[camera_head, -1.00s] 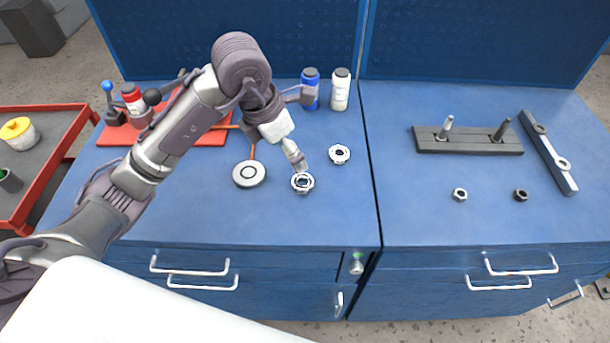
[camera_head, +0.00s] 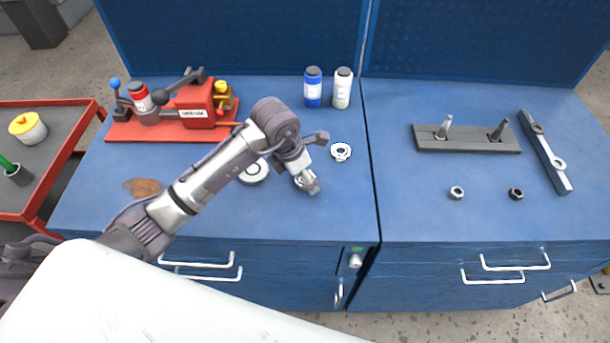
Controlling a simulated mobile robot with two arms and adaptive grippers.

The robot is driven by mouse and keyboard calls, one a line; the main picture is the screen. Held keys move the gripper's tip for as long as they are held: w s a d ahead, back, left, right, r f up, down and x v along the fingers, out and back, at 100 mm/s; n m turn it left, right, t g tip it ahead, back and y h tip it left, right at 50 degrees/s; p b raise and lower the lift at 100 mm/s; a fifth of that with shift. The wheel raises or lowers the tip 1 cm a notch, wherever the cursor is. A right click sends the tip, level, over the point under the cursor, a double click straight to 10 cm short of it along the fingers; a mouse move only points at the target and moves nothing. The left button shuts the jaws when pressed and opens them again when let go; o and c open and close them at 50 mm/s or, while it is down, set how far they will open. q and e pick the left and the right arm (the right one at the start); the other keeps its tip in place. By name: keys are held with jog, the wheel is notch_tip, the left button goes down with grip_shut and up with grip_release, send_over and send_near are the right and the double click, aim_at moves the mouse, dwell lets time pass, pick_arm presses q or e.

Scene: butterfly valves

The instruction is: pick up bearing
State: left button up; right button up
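One silver ring-shaped bearing (camera_head: 341,152) lies flat on the blue bench top, right of my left arm. My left gripper (camera_head: 311,187) points down at the bench just below and left of it, where a second ring-shaped bearing lay earlier. That second bearing is not visible now; the gripper covers the spot. I cannot tell whether the fingers are open or shut, or hold it. My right gripper is not in view.
A round grey disc (camera_head: 254,172) lies beside my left arm, partly covered. A red press (camera_head: 196,104) stands at back left. Blue (camera_head: 313,88) and white (camera_head: 342,89) bottles stand behind. Two nuts, a peg block (camera_head: 466,141) and a bar (camera_head: 545,152) lie on the right.

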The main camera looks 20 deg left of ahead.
pick_arm(q)
jog(key=shift+f, duration=0.25)
jog(key=c, duration=1.3)
jog(key=shift+w+r, duration=0.1)
jog(key=shift+r, duration=0.05)
jog(key=shift+c, duration=0.2)
